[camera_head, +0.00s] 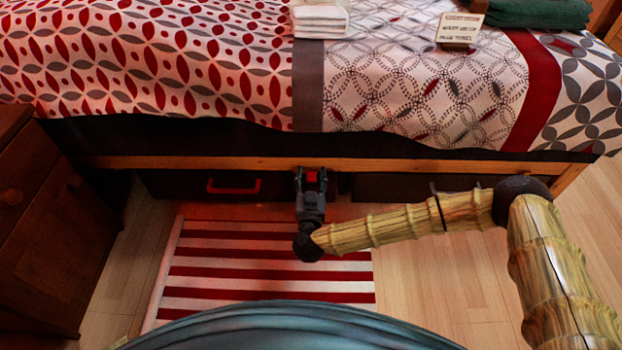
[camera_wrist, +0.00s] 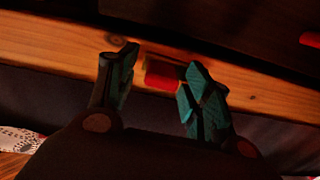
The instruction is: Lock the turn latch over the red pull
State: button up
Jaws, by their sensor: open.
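A red block (camera_wrist: 160,80), which looks like the turn latch, sits on the wooden bed rail (camera_wrist: 60,45) in the wrist view. It lies roughly along the rail, and one finger hides its right end. My gripper (camera_wrist: 163,60) is open with its fingers on either side of the block; I cannot tell if either touches it. In the head view my gripper (camera_head: 313,174) is at the rail, with red (camera_head: 312,177) showing between the fingers. The red pull (camera_head: 233,187) is on the dark left drawer, left of my gripper. A red piece (camera_wrist: 310,40) at the wrist view's right edge looks like that pull.
The patterned bed (camera_head: 180,60) overhangs the rail. A second dark drawer (camera_head: 400,187) is to the right. A wooden cabinet (camera_head: 35,230) stands at left. A striped rug (camera_head: 260,265) lies on the floor below.

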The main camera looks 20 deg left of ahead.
jog(key=c, duration=1)
jog(key=shift+c, duration=0.2)
